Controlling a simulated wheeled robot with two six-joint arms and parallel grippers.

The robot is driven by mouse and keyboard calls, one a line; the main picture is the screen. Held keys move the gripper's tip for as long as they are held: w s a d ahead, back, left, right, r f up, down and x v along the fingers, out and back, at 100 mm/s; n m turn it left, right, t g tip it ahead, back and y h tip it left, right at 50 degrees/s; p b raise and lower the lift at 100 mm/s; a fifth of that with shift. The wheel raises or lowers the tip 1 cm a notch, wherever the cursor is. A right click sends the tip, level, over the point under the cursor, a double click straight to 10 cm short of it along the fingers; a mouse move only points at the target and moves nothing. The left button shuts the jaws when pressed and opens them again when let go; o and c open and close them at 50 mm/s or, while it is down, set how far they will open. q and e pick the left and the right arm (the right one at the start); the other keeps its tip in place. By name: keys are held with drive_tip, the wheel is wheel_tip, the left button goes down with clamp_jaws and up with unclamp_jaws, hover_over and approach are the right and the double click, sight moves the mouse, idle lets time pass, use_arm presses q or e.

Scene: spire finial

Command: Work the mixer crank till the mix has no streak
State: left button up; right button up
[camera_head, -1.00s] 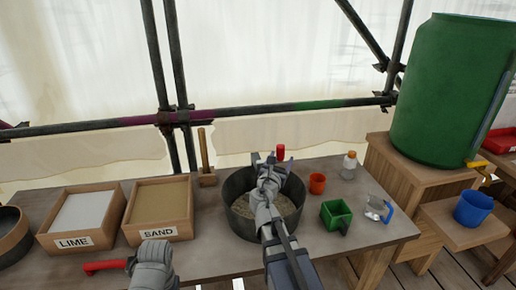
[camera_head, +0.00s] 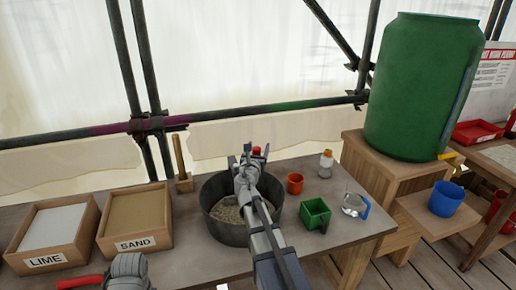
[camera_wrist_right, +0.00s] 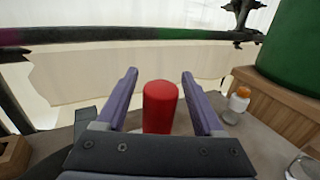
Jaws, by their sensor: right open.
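The mixer tub (camera_head: 212,222) is a dark round pan on the table, with a grey-tan grainy mix (camera_head: 226,212) in it. My right arm covers much of the mix, so I cannot tell whether it has a streak. The crank's red knob (camera_head: 257,151) stands at the tub's far side. My right gripper (camera_head: 250,156) is open over the tub at the knob. In the right wrist view the red knob (camera_wrist_right: 160,106) stands upright between the open fingers, with gaps on both sides. My left arm's grey end (camera_head: 128,271) is at the bottom left; its jaws cannot be made out.
The lime box (camera_head: 28,259) and sand box (camera_head: 112,243) stand left of the tub. A wooden-handled tool (camera_head: 179,155) stands behind. An orange cup (camera_head: 295,184), green scoop (camera_head: 315,215), bottle (camera_head: 326,163) and clear jug (camera_head: 354,205) stand right. A red handle (camera_head: 80,283) lies beside my left arm.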

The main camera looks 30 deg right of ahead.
drive_tip(key=shift+w+d, duration=0.1)
clamp_jaws()
idle(0.5)
idle(0.9)
